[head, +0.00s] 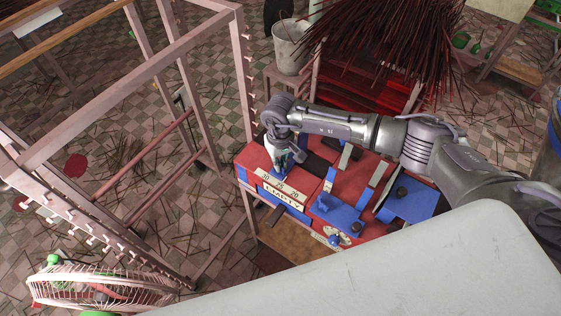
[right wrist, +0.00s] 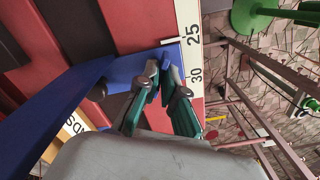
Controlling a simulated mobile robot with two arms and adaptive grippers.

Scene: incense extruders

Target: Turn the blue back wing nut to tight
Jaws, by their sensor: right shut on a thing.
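The red extruder machine (head: 248,158) with blue fittings stands in the middle of the head view. My right gripper (head: 281,168) reaches down over its left part, near a white number scale (head: 283,186). In the right wrist view my right gripper (right wrist: 163,82) has its green-padded fingers closed on the blue back wing nut (right wrist: 173,58), on a blue plate (right wrist: 124,72) beside the scale (right wrist: 190,45) marked 25 and 30. The fingers hide most of the nut, so its angle cannot be told. My left gripper is not in view.
More blue fittings (head: 341,213) and a blue plate with a dark knob (head: 411,202) sit right of my gripper. A metal rack (head: 243,70) stands to the left. A large bundle of dark red sticks (head: 385,35) is behind. A caged fan (head: 100,286) is at the lower left.

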